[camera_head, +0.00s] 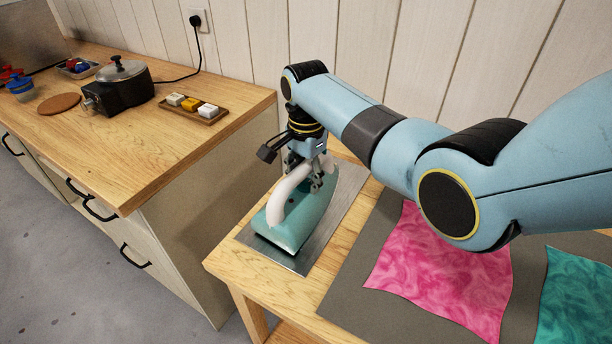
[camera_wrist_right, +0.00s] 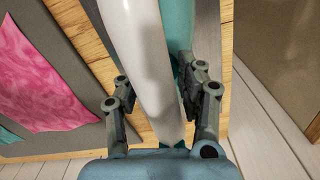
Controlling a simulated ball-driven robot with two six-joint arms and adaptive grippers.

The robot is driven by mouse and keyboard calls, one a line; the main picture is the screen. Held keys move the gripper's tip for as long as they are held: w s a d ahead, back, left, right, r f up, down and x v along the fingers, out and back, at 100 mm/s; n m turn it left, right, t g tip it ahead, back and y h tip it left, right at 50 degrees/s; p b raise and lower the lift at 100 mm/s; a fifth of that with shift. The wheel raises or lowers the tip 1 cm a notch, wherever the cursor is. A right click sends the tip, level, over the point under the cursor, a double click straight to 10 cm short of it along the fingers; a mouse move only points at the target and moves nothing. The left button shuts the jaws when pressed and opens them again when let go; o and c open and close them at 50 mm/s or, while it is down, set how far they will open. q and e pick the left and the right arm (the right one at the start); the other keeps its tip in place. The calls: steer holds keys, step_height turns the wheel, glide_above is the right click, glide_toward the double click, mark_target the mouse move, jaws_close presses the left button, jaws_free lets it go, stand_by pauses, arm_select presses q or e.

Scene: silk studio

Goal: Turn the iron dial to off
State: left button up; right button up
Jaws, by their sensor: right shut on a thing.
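The iron (camera_head: 312,214) has a teal body and a thick white handle (camera_head: 290,192). It rests flat on a grey metal plate (camera_head: 345,200) at the left end of the near table. My right gripper (camera_head: 318,178) is down at the iron's far end, shut on the iron. In the right wrist view, the fingers (camera_wrist_right: 157,100) stand on either side of the white handle (camera_wrist_right: 148,50), with teal body (camera_wrist_right: 178,28) behind. I cannot make out the dial; the handle and gripper hide part of the iron. My left gripper is not in view.
A grey mat (camera_head: 345,285) with pink cloth (camera_head: 450,275) and teal cloth (camera_head: 580,300) lies right of the iron. Across a gap at left, a wooden counter (camera_head: 150,150) holds a black pot heater (camera_head: 118,92) and a tray of small blocks (camera_head: 205,118). The panelled wall is behind.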

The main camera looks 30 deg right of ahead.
steer(key=shift+r+n+p, duration=0.2)
steer(key=shift+n+p, duration=0.45)
steer(key=shift+n, duration=0.25)
steer(key=shift+f+n, duration=0.15)
steer(key=shift+n, duration=0.35)
steer(key=o, duration=1.2)
steer(key=shift+c, duration=0.2)
